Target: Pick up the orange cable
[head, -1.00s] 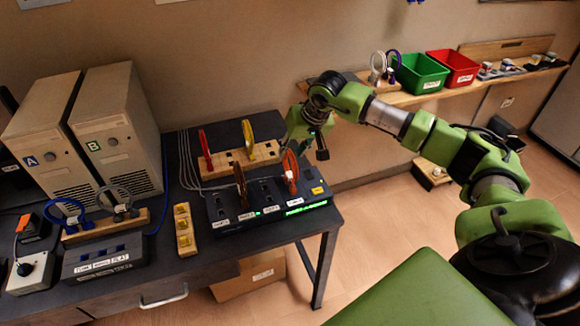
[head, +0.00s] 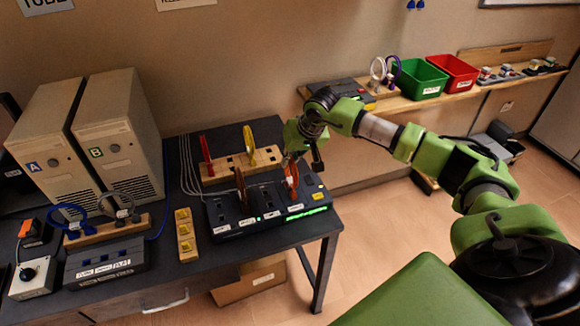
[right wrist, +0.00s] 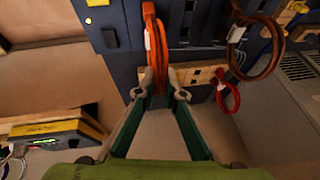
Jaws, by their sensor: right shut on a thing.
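The orange cable (head: 292,181) is an upright loop with a white tag at the right end of a dark panel box (head: 240,226) with a green light strip. My right gripper (head: 300,158) reaches it from behind and above. In the right wrist view, the fingers of my right gripper (right wrist: 160,84) are closed on the near edge of the orange cable (right wrist: 155,40). The loop still stands at the panel; whether its foot is seated in a slot is hard to see. My left gripper is out of view.
A brown cable (head: 240,188) stands left of the orange one. Red (head: 206,153) and yellow (head: 249,143) cables stand in a wooden rack (head: 222,170) behind. Two beige computer towers (head: 115,140) stand left. Green (head: 421,78) and red (head: 454,74) bins sit on the right shelf.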

